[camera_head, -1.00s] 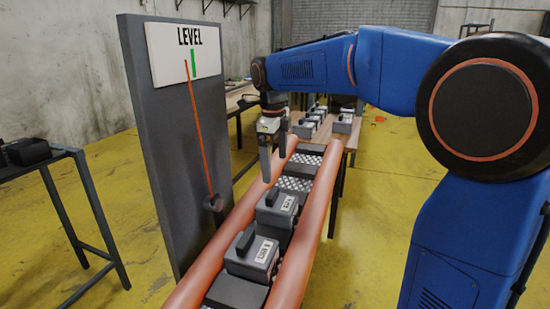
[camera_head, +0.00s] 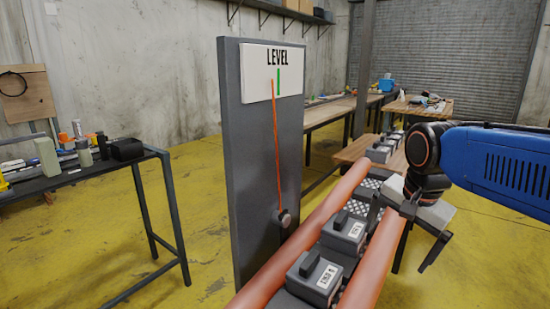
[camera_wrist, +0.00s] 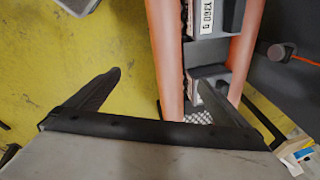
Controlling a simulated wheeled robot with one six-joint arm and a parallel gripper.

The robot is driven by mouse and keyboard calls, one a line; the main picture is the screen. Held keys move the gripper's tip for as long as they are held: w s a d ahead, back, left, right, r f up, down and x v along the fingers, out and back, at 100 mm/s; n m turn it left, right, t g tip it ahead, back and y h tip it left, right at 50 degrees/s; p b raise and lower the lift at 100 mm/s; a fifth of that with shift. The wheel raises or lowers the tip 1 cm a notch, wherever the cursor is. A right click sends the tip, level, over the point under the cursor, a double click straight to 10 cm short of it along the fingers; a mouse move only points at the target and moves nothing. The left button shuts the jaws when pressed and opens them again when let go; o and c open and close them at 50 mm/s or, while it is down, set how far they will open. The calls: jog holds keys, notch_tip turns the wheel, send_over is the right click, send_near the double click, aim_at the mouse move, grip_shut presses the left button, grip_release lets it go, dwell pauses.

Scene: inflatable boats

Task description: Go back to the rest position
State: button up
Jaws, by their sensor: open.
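My gripper (camera_head: 412,260) is open and empty on the right in the head view, by the boat's right tube. A labelled weight also shows at the top of the wrist view (camera_wrist: 206,17).
A grey LEVEL board (camera_head: 247,150) stands left of the boat, its red line left of the green mark at the top. A dark table (camera_head: 75,177) with tools stands at left. A wooden table (camera_head: 352,150) with more weights lies beyond the boat. Yellow floor is open at right.

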jog(key=s+d+f+n+t, duration=0.1)
jog(key=s+f+n, duration=0.8)
jog(key=s, duration=0.3)
jog(key=shift+d+f+n+t, duration=0.3)
jog(key=shift+d+f+n, duration=0.1)
jog(key=shift+n, duration=0.3)
